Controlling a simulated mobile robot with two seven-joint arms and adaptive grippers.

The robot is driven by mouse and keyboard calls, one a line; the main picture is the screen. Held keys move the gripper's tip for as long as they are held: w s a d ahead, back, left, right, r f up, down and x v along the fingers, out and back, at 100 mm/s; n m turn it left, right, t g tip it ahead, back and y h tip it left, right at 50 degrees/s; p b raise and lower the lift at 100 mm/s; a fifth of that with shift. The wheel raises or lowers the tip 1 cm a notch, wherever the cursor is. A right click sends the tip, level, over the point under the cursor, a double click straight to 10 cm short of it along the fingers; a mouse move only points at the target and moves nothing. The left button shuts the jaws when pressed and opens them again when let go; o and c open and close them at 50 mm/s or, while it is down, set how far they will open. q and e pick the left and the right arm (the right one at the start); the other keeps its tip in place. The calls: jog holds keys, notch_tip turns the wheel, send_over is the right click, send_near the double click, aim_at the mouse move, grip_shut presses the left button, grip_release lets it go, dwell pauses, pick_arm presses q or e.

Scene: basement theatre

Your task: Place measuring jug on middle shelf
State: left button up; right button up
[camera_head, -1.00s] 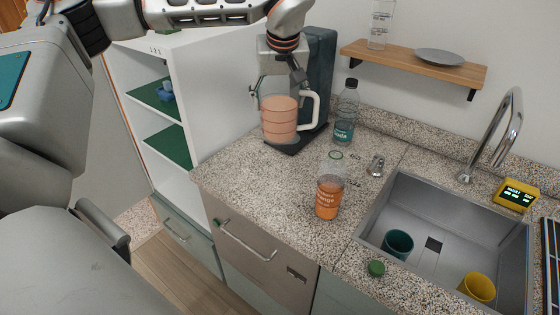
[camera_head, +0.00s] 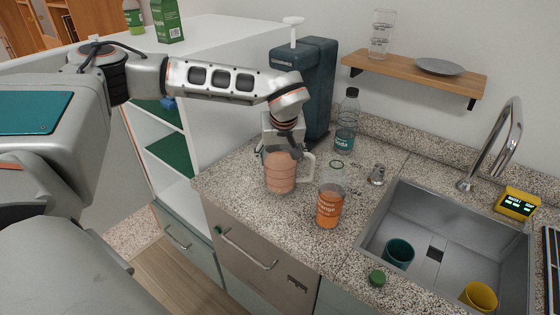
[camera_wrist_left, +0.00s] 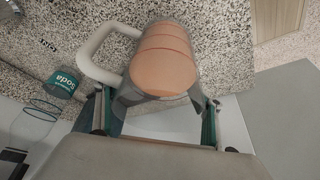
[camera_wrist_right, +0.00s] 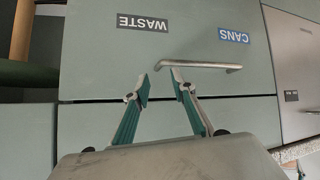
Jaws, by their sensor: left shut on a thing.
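The measuring jug (camera_head: 280,174) is clear with a white handle and peach-coloured contents with ring lines. It is upright over the counter in front of the dark coffee machine. My left gripper (camera_head: 283,150) is shut on it from above; the left wrist view shows a finger on each side of the jug (camera_wrist_left: 163,62). I cannot tell whether its base touches the counter. The white shelf unit (camera_head: 148,135) stands left of the counter, with green-lined shelves, the lower one (camera_head: 172,154) empty where visible. My right gripper (camera_wrist_right: 158,86) is open and empty before a drawer handle.
The coffee machine (camera_head: 318,95) stands behind the jug. The sink (camera_head: 410,265) holds two cups.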

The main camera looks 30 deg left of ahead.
pick_arm(q)
jog(key=shift+f, duration=0.75)
jog(key=shift+f, duration=0.15)
jog(key=o, duration=1.8)
